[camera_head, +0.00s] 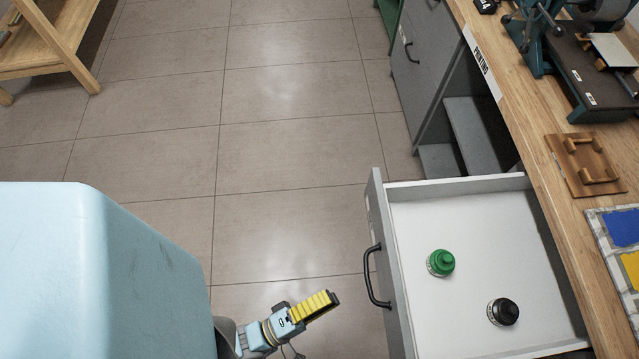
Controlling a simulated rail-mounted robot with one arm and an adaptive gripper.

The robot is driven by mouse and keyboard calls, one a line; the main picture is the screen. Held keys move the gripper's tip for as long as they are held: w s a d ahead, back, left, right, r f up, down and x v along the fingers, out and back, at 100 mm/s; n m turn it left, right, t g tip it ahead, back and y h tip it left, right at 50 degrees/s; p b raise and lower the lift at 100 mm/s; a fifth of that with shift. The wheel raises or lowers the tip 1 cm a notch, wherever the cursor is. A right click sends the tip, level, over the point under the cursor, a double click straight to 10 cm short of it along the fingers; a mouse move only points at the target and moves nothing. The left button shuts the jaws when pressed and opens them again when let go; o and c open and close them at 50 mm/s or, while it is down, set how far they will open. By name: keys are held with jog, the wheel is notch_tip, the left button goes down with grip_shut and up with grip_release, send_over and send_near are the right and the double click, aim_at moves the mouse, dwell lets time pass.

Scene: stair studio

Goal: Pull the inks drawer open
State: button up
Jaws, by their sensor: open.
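The drawer (405,205) stands pulled out from under the wooden counter at the right, its white inside showing. A green-capped ink bottle (441,263) and a black-capped ink bottle (503,312) stand upright in it. The drawer's black bow handle (372,277) is on its grey front, facing left. My gripper (326,303), with a yellow ridged finger, is open and empty at the lower middle, to the left of the handle and apart from it. Its other finger is mostly hidden.
The counter (545,120) carries a dark press (590,85), a wooden board with handles (585,165) and a colour sheet (625,250). A grey cabinet with an open shelf bay (470,130) stands beyond the drawer. The tiled floor (270,150) is clear; a wooden rack (60,50) stands far left.

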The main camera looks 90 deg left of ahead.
jog(key=shift+v, duration=1.05)
